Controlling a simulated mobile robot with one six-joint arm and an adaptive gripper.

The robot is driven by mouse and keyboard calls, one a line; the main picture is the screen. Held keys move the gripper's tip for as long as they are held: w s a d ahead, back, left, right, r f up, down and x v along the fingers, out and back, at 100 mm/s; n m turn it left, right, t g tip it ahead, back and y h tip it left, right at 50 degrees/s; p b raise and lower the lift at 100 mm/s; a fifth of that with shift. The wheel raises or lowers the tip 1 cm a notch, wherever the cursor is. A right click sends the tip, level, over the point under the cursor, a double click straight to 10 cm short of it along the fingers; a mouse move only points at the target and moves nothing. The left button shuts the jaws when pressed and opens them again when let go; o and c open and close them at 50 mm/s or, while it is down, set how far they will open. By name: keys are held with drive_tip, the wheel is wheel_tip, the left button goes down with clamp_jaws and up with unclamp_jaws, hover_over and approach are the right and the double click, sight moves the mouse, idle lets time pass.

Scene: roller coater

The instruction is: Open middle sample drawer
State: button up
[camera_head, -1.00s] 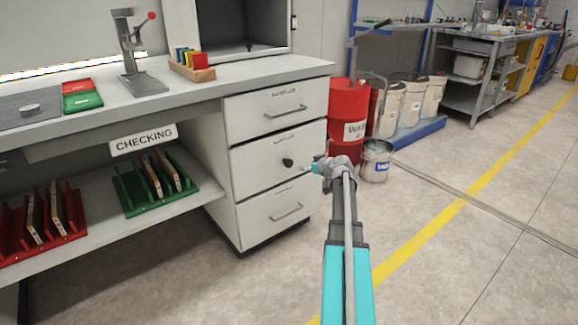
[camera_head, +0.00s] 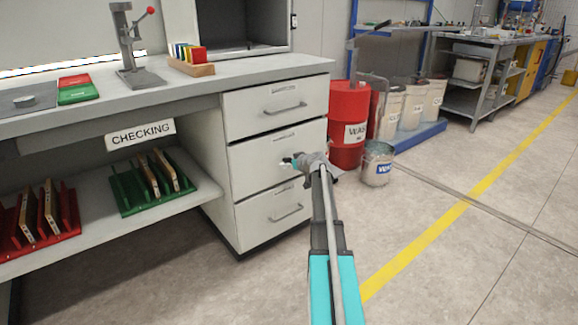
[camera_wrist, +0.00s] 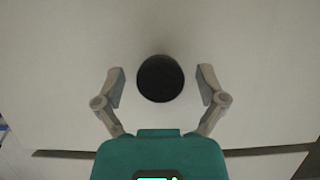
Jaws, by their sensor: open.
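The middle sample drawer (camera_head: 250,165) is the second of three white drawers under the bench, and its front sits flush with the others. Its round black knob (camera_wrist: 160,78) shows in the wrist view, centred between the fingers. My gripper (camera_wrist: 160,86) is open, with one finger on each side of the knob and a visible gap on both sides. In the head view my gripper (camera_head: 296,161) is at the middle drawer's front and my wrist hides most of the knob. Whether the fingertips touch the drawer front cannot be told.
The drawers above (camera_head: 250,100) and below (camera_head: 255,212) have bar handles. A red waste drum (camera_head: 350,110) and a bucket (camera_head: 377,165) stand to the right of the cabinet. Open floor (camera_head: 440,245) lies in front and right.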

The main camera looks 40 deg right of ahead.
drive_tip(key=shift+w, duration=0.1)
clamp_jaws()
idle(0.5)
